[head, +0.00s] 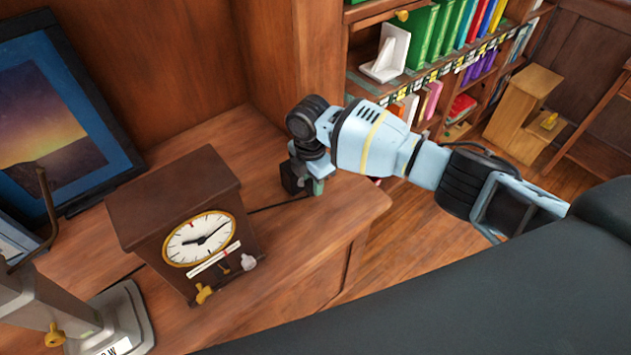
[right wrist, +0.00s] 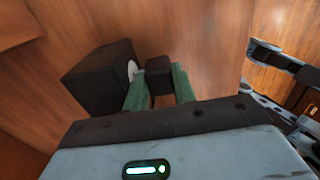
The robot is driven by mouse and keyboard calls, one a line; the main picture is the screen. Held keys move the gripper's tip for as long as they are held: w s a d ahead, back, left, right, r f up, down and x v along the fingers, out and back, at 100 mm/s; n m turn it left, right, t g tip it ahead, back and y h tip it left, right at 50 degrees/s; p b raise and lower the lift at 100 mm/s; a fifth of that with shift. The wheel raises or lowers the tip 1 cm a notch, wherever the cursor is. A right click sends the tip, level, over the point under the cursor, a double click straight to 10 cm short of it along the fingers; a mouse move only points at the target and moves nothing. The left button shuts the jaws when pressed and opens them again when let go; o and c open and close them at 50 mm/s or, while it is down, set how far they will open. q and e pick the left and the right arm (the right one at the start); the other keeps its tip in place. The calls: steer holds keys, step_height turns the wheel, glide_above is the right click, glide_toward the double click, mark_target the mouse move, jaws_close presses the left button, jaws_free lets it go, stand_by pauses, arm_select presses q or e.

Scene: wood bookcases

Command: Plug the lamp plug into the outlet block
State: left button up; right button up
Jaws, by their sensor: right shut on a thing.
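The outlet block (right wrist: 98,76) is a dark cube with a round white socket face in the right wrist view. In the head view the outlet block (head: 294,177) stands on the wooden top, just left of my right gripper (head: 317,187). In the right wrist view the green fingers of my right gripper (right wrist: 157,86) are shut on the small dark lamp plug (right wrist: 158,68). The plug is right beside the white socket face, with a short pale part between them. I cannot tell whether its prongs are inside. My left gripper is not in view.
A dark cord (head: 280,204) runs along the wooden top (head: 345,205) toward the clock (head: 175,195). A grey stand (head: 125,315) and a framed picture (head: 50,120) are at left. A bookcase (head: 440,75) with books stands at the back right.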

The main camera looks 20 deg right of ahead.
mark_target(311, 180)
steer(key=shift+w+a+r+t, duration=0.45)
steer(key=shift+w+r, duration=0.1)
steer(key=shift+w, duration=0.15)
steer(key=o, duration=0.9)
steer(key=shift+c, duration=0.2)
steer(key=shift+o, duration=0.7)
steer(key=shift+g, duration=0.25)
step_height(311, 180, up, 6)
steer(key=shift+s+r+p, duration=0.15)
steer(key=shift+r+p, duration=0.1)
steer(key=shift+p, duration=0.35)
steer(key=shift+s+r, duration=0.15)
steer(key=shift+r, duration=0.25)
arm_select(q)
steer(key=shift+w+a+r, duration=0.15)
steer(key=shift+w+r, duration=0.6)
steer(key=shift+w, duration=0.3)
arm_select(e)
steer(key=shift+s+d+f, duration=0.2)
steer(key=shift+s+d, duration=0.05)
steer(key=shift+d, duration=0.05)
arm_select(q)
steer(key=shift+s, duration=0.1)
arm_select(e)
steer(key=shift+s+f, duration=0.1)
steer(key=shift+f, duration=0.05)
